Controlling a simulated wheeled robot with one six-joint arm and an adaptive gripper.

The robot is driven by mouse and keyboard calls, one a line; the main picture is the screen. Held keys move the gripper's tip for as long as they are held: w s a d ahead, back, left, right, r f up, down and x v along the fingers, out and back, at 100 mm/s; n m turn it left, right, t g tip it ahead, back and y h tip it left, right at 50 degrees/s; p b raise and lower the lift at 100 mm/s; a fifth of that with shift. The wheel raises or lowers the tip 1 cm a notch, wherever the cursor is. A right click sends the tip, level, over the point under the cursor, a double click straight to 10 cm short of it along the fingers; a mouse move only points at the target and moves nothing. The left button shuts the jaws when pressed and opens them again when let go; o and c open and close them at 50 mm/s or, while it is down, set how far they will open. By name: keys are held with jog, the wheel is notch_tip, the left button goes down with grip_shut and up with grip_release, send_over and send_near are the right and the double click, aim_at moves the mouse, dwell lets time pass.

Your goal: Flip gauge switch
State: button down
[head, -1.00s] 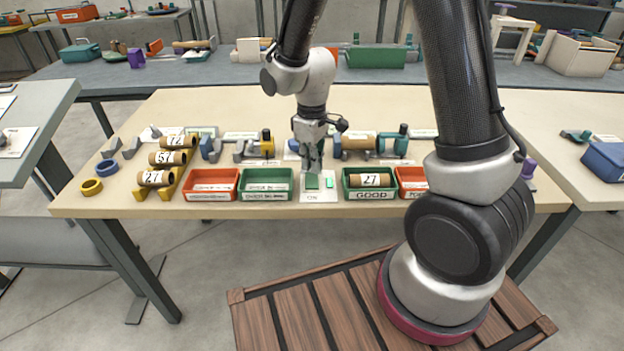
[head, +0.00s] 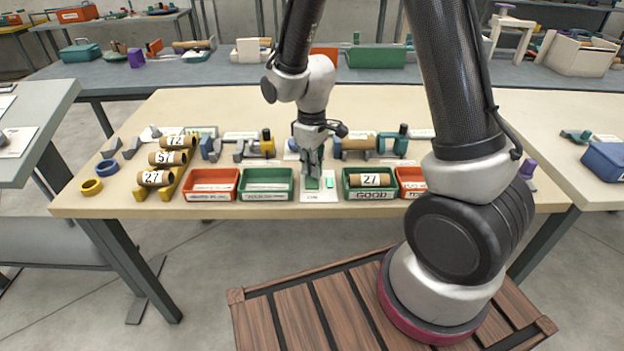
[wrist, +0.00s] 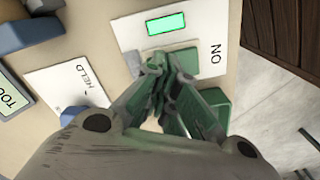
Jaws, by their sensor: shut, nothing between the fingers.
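The gauge switch is a white plate (head: 319,196) at the front edge of the table, between two green bins. It also shows in the wrist view (wrist: 205,18). It bears a dark green block (wrist: 184,58), a bright green lit rectangle (wrist: 165,23) beside it, and the label "ON". My gripper (head: 314,178) is shut and empty, pointing down at the dark green block. In the wrist view its fingertips (wrist: 166,68) overlap the block's near edge and hide part of it. I cannot tell whether they touch it.
Left of the plate stand a green bin (head: 266,196) and a red bin (head: 211,196). Right of it, a green bin (head: 370,194) marked "GOOD" holds a tube (head: 370,180) marked 27. Fixtures stand behind. Several numbered tubes rest on a yellow rack (head: 175,186) at left.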

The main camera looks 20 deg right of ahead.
jog(key=shift+f, duration=0.25)
jog(key=shift+r, duration=3.55)
jog(key=shift+s, duration=0.15)
jog(key=s+d+r+m+t, duration=0.2)
jog(key=s+d+r+m, duration=0.2)
jog(key=s+d+r, duration=0.3)
jog(key=s+d+r+m+t, duration=0.2)
jog(key=s+d+r+m, duration=0.2)
jog(key=s+d+r, duration=0.3)
jog(key=s+r, duration=0.4)
jog(key=shift+s+d+r, duration=0.35)
jog(key=shift+d, duration=0.05)
